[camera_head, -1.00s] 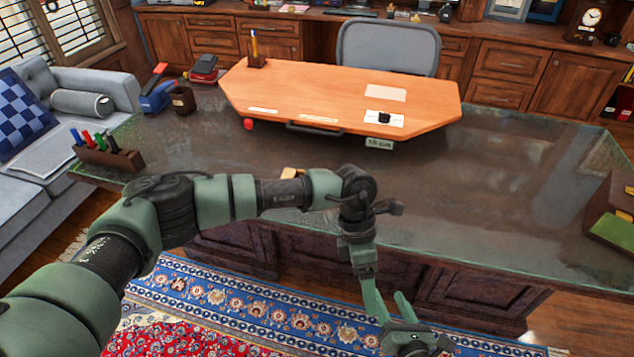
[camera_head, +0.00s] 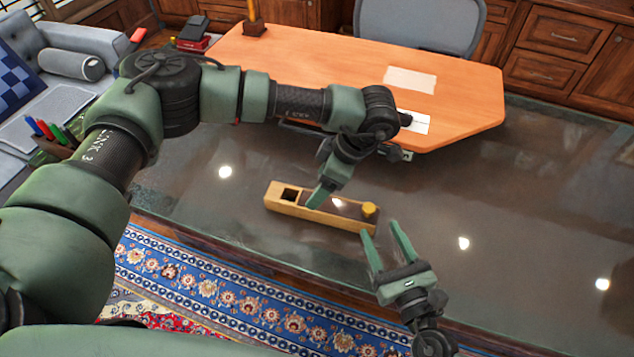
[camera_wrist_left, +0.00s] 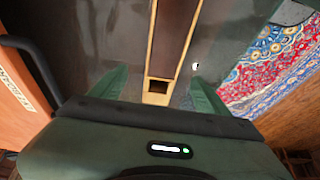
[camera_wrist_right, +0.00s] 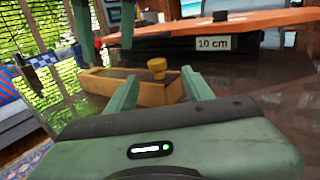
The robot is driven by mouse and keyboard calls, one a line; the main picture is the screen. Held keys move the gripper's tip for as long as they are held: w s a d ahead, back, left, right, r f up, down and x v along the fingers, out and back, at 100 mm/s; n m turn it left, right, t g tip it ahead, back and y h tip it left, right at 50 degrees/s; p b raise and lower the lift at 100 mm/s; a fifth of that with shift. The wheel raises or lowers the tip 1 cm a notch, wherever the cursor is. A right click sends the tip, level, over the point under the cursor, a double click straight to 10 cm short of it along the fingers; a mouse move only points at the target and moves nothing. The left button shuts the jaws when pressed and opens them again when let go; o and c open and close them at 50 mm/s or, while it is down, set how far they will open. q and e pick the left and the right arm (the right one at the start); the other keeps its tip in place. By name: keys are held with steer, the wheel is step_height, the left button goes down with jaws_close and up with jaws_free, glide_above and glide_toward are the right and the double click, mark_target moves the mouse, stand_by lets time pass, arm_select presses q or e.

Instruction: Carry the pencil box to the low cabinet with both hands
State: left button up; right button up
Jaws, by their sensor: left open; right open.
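The pencil box (camera_head: 290,209), a long wooden box with a dark lid, an open square compartment and a yellow knob, lies on the glass-topped desk near its front edge. My left gripper (camera_head: 322,192) is over its middle; one finger shows against it. In the left wrist view the box (camera_wrist_left: 171,38) runs between the open fingers (camera_wrist_left: 158,85). My right gripper (camera_head: 378,228) is open just in front of the knob end, apart from the box. In the right wrist view the box (camera_wrist_right: 153,95) lies beyond the fingertips. A wooden cabinet with drawers (camera_head: 556,52) stands behind the desk.
A raised orange board (camera_head: 330,68) with a "10 cm" label (camera_wrist_right: 213,44) stands on the desk behind the box. A grey chair (camera_head: 420,22) is behind it. A pen holder (camera_head: 52,148) is at left. The desk's right side is clear.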

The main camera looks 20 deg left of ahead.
mark_target(321, 208)
arm_select(q)
steer(key=shift+r, duration=0.1)
arm_select(e)
steer(key=shift+r, duration=0.1)
arm_select(q)
steer(key=shift+s+r, duration=0.2)
steer(key=shift+s, duration=0.25)
arm_select(e)
steer(key=shift+s+r, duration=0.2)
steer(key=shift+s, duration=0.25)
arm_select(q)
steer(key=x, duration=0.8)
steer(key=shift+w, duration=0.2)
arm_select(e)
steer(key=x, duration=0.8)
steer(key=shift+w, duration=0.15)
arm_select(q)
steer(key=c, duration=0.9)
arm_select(e)
steer(key=c, duration=0.9)
arm_select(q)
jaws_close()
arm_select(e)
jaws_close()
